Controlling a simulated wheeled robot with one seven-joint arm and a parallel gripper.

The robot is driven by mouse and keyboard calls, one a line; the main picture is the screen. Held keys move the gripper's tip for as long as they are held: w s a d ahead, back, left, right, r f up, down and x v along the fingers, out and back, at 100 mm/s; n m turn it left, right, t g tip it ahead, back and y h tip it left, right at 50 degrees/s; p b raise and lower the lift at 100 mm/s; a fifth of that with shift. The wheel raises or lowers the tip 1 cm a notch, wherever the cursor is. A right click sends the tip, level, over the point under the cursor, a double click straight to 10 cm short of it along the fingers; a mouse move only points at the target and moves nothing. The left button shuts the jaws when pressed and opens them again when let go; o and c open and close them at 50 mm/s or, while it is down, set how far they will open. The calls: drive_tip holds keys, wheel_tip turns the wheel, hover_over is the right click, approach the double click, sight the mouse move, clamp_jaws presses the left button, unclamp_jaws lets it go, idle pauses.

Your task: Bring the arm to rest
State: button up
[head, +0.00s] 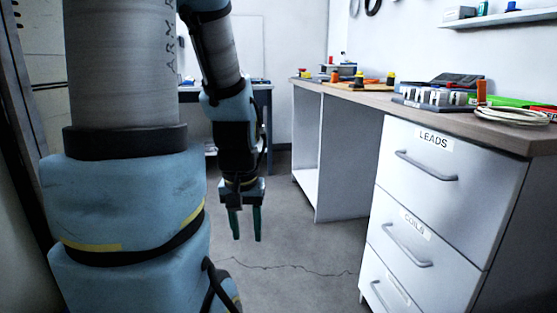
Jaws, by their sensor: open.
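My arm fills the left of the head view. Its forearm hangs down in the middle and ends in my gripper (246,224), which points at the floor. The two dark green fingers are apart with nothing between them. My gripper hangs over open floor, left of the workbench (520,135) and apart from it.
The workbench has closed drawers labelled LEADS (425,165) and COILS (410,240). On its top are a coiled cable (512,116), a grey device block (435,97) and several small parts. A wall shelf (500,20) is above. The cracked floor (290,285) is clear.

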wheel_tip(320, 180, up, 30)
drive_tip(key=p, duration=2.9)
drive_tip(key=shift+r, duration=0.25)
